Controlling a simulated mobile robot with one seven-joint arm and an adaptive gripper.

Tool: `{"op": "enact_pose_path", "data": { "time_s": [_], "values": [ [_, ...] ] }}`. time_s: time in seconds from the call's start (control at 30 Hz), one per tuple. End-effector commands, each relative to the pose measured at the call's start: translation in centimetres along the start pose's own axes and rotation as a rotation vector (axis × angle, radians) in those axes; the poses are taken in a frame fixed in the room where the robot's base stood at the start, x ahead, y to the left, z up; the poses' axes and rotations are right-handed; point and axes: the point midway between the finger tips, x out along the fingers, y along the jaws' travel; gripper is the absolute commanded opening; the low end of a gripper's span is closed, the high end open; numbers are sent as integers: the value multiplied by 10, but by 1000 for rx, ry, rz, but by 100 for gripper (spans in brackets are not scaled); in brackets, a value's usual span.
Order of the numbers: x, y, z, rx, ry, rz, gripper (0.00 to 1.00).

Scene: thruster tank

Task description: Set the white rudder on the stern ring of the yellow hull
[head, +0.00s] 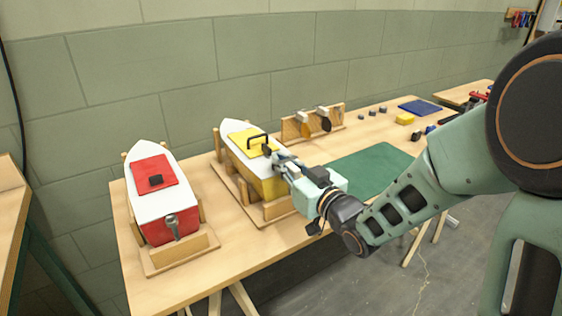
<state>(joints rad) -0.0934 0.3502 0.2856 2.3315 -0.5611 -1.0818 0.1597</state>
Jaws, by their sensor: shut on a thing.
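The yellow hull (267,187), with a white deck and a yellow hatch, sits in a wooden cradle in the middle of the table. Its stern faces me. My gripper (272,154) is over the stern end of this hull, reaching in from the right. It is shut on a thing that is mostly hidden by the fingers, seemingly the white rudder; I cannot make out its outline. The stern ring is hidden behind my gripper and wrist. I cannot tell whether the held thing touches the hull.
A red hull (178,224) with a grey stern piece (173,228) stands at left. Behind, a wooden rack (336,118) holds orange and dark-bladed pieces. A green mat (370,165) lies clear at right; small blocks lie beyond.

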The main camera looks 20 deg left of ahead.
Motion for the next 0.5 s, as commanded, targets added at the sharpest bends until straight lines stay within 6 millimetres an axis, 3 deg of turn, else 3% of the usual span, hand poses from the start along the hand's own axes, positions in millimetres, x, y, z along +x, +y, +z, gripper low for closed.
{"op": "enact_pose_path", "data": {
  "time_s": [0.5],
  "values": [
    [0, 0, 4, 0, 1, 0, 0]
  ]
}}
